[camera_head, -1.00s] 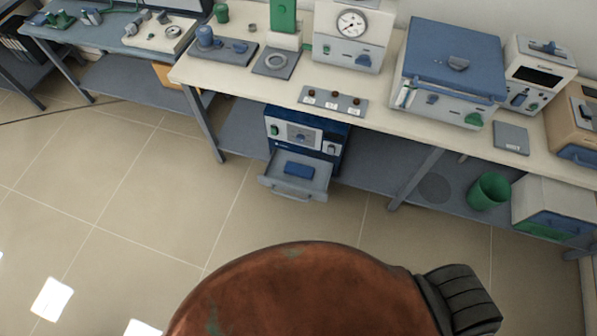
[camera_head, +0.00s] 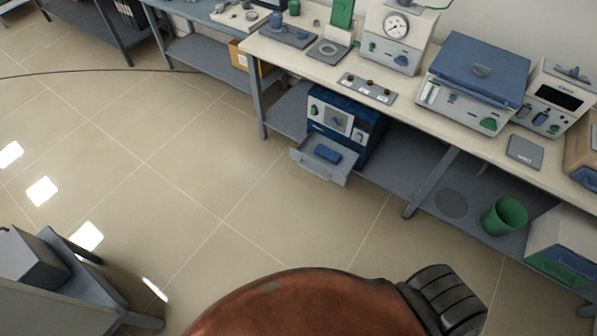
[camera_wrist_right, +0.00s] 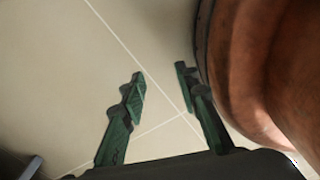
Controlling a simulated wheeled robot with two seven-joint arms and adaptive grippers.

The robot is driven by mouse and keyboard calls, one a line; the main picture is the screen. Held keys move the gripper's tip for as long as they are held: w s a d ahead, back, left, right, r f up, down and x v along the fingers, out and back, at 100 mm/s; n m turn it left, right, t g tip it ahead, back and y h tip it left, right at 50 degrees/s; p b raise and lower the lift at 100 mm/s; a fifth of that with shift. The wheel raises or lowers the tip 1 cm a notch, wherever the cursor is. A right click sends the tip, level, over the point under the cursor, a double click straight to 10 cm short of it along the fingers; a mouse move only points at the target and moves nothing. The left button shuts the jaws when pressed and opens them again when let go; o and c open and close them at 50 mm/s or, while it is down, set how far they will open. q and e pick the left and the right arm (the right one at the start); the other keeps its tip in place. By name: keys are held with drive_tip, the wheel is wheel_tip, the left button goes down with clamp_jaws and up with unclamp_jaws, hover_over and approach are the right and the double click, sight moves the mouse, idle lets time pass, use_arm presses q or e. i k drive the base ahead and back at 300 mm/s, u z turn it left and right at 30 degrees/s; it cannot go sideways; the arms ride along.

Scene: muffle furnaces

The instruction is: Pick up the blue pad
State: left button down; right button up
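The blue pad (camera_head: 327,154) lies in the pulled-out grey drawer (camera_head: 318,169) of a blue and white furnace (camera_head: 343,120) on the lower shelf of the bench. My right gripper (camera_wrist_right: 160,82) shows in the right wrist view, with two green fingers apart and nothing between them. Bare floor tiles are behind it, and my rust-coloured body is close on its right. It is far from the pad in the sense that no pad or drawer shows in that view. My left gripper is in no view.
The long bench (camera_head: 468,137) holds several instruments above the furnace. A green bin (camera_head: 505,216) stands on the lower shelf to the right, beyond a bench leg (camera_head: 431,182). A grey stand (camera_head: 85,285) is at the lower left. The floor before the drawer is clear.

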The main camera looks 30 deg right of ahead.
sight(327, 154)
drive_tip(key=u, duration=0.4)
drive_tip(key=i, duration=1.85)
drive_tip(key=z, duration=0.45)
